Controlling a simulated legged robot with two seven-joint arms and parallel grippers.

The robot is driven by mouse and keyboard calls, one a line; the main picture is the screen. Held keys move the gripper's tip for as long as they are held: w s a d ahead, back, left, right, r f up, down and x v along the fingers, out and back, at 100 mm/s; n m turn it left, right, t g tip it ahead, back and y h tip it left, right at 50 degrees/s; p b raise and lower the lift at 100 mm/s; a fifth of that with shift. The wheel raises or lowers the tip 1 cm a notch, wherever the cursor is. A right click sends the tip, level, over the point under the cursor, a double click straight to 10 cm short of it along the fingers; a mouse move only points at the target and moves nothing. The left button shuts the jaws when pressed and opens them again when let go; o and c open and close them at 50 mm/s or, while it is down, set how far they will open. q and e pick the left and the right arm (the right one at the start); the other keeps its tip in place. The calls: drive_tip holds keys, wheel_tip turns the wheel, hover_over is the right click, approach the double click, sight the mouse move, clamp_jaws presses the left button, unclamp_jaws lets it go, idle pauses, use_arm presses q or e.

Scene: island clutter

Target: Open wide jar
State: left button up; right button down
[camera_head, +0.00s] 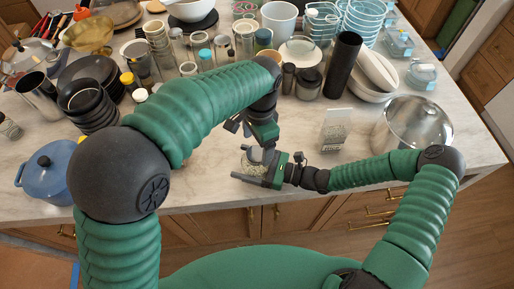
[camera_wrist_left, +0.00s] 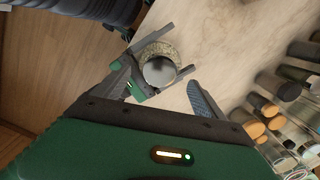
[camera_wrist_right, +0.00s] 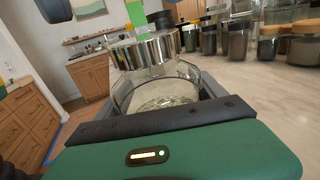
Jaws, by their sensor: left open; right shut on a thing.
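A wide clear glass jar (camera_wrist_right: 160,92) with a shiny metal lid (camera_wrist_right: 145,50) is in my right gripper (camera_head: 250,170), near the counter's front edge. The right fingers are shut around the jar's sides. The left wrist view shows the round top of the lid (camera_wrist_left: 160,71) and the pale contents around it. My left gripper (camera_wrist_left: 158,78) is open, its fingers spread to either side of the lid in that view. In the head view the left arm comes down over the jar and partly hides it.
A blue pot (camera_head: 48,170) stands at the left front. Bowls, jars and a tall black cylinder (camera_head: 342,65) crowd the back. The front middle counter is mostly clear.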

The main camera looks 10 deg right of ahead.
sight(257, 154)
use_arm(q)
wheel_tip(257, 154, up, 4)
drive_tip(key=shift+c, duration=0.4)
wheel_tip(257, 154, down, 8)
drive_tip(key=shift+r, duration=0.1)
drive_tip(key=shift+a, duration=0.1)
drive_tip(key=c, duration=1.5)
drive_tip(key=shift+o, duration=0.2)
drive_tip(key=n, duration=0.3)
drive_tip(key=o, duration=1.5)
drive_tip(key=shift+o, duration=0.2)
